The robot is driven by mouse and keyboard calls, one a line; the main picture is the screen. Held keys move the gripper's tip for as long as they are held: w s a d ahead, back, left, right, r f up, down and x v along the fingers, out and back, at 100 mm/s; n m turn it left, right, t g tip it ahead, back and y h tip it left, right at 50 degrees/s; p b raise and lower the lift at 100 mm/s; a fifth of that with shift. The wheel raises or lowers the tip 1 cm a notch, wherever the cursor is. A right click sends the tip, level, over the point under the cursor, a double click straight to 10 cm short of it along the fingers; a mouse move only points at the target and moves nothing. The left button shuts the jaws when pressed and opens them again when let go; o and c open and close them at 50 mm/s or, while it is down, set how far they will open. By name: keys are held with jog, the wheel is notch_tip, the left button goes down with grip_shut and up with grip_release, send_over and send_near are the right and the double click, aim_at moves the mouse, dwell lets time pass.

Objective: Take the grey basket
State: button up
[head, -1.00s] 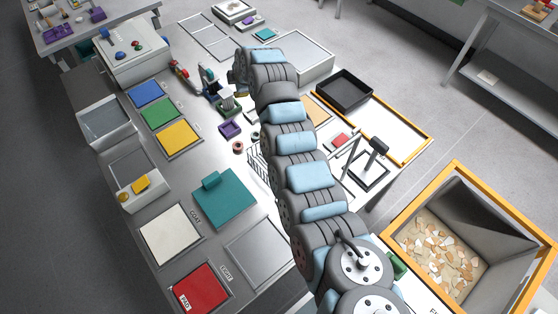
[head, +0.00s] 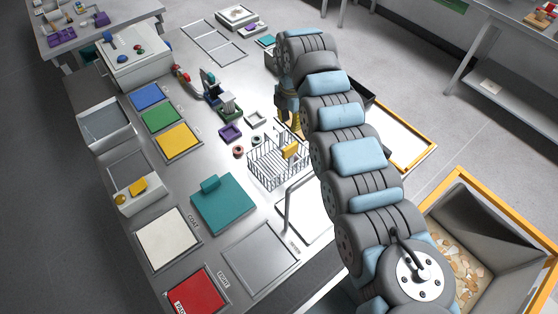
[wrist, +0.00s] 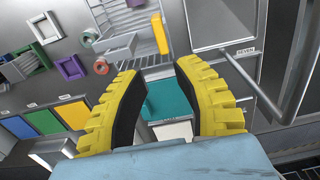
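The grey wire basket (head: 268,172) stands upright on the metal table in the head view, with a yellow block-like part (head: 290,150) at its right side. It also shows partly in the wrist view (wrist: 140,45), beyond and above my fingers, with the yellow part at its right. My gripper (head: 289,125) hangs past the basket's far right corner in the head view, apparently apart from it. In the wrist view its two yellow fingers (wrist: 168,105) are spread with nothing between them. My arm hides the area right of the basket.
A purple square frame (head: 230,133), a pale square frame (head: 255,118) and small rings lie left of and behind the basket. A bent metal handle (head: 290,205) rises in front. A bin of chips (head: 470,275) is at right.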

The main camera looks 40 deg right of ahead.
aim_at(290, 146)
notch_tip(290, 146, down, 7)
jog(key=shift+f, duration=0.15)
jog(key=shift+s+d+f+p, duration=0.1)
jog(key=shift+d+f+p, duration=0.05)
jog(key=shift+f, duration=1.15)
jog(key=shift+s+d+f+p, duration=0.1)
jog(key=shift+f+p, duration=0.05)
jog(key=shift+f, duration=1.1)
jog(key=shift+c, duration=0.4)
jog(key=shift+w, duration=0.1)
grip_shut()
